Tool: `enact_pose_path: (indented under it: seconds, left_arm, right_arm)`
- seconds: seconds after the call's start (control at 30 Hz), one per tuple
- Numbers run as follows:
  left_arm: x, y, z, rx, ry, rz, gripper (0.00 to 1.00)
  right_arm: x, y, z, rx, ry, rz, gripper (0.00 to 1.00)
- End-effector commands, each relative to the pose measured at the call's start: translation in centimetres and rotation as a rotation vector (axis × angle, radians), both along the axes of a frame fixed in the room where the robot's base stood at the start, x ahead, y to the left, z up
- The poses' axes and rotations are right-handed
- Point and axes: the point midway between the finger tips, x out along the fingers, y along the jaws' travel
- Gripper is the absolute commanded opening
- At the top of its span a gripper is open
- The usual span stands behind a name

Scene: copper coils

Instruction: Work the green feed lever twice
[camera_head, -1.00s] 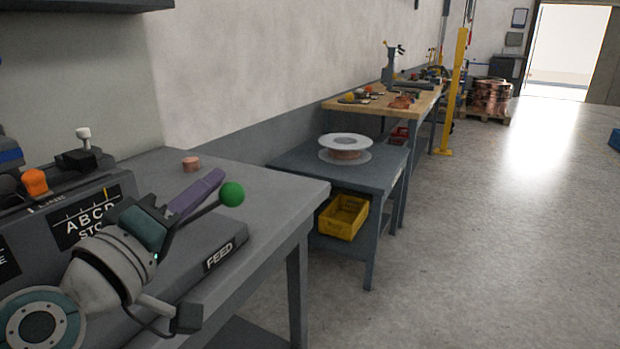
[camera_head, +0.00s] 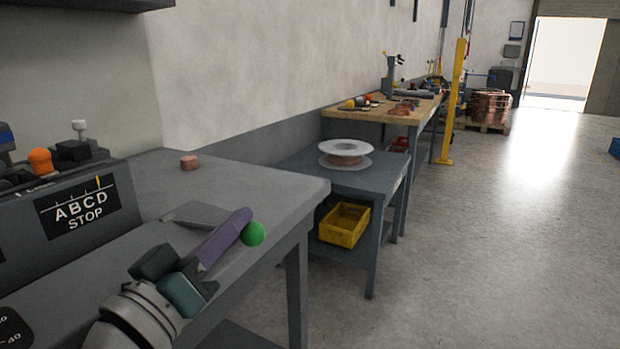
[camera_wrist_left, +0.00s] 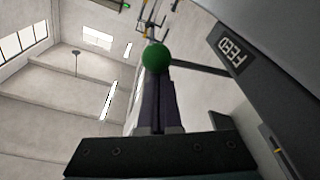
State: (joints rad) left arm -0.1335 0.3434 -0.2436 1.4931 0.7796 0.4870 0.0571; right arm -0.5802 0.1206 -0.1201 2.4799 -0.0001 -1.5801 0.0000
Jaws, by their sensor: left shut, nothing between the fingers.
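The green knob (camera_head: 253,233) of the feed lever shows in the head view near the bench's right edge, right beside my left gripper's fingertips. My left gripper (camera_head: 242,217) has purple fingers, is shut and holds nothing. In the left wrist view the green knob (camera_wrist_left: 156,55) lies just past the tips of the shut fingers (camera_wrist_left: 158,84). A dark lever bar (camera_wrist_left: 198,70) runs from the knob toward the panel with the FEED label (camera_wrist_left: 234,58). In the head view the lever bar and label are hidden by my arm. My right gripper is not in view.
A dark panel marked ABCD STOP (camera_head: 88,208) with a yellow pointer stands at left on the grey bench (camera_head: 255,182). A small copper piece (camera_head: 189,162) lies at the back of the bench. A lower table (camera_head: 378,182) holds a spool (camera_head: 345,148). Open floor lies to the right.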

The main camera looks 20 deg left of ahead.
Motion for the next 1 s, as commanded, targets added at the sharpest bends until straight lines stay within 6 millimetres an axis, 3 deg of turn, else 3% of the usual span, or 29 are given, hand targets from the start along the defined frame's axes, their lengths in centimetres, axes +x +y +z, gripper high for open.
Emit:
enact_pose_path:
  seconds: [0.1,0.4,1.0]
  left_arm:
    - [0.0,-0.4,-2.0,0.082,-0.004,-0.001,0.0]
    - [-0.1,-0.7,-4.1,0.152,-0.009,0.0,0.0]
    - [-0.1,-0.8,-4.9,0.149,0.0,-0.002,0.0]
  right_arm:
    - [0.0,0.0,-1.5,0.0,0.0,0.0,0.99]
    - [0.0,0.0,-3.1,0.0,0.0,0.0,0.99]
    - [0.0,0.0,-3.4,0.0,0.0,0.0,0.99]
